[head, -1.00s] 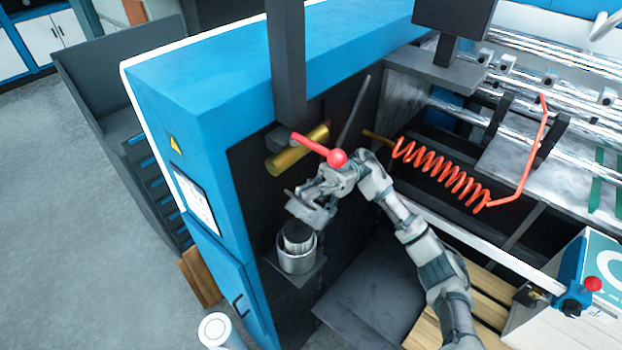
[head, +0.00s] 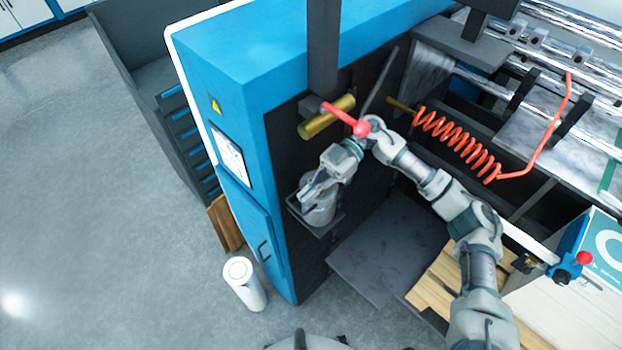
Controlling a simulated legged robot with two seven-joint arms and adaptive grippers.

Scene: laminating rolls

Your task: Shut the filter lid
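The filter housing (head: 319,214) is a grey round canister on a small dark bracket on the machine's side. My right gripper (head: 308,194) is down at its top, with its fingers pointing down and left over the rim. The gripper hides most of the canister's top, so I cannot make out the lid or whether it is closed. The fingers are small and overlap the grey canister, so their opening is unclear. My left gripper is not in view.
A brass cylinder (head: 322,122) and a red-knobbed lever (head: 350,122) sit just above my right wrist. A red coiled hose (head: 455,143) hangs right of the arm. A white cylinder (head: 243,284) stands on the floor below. Open floor (head: 90,200) lies left.

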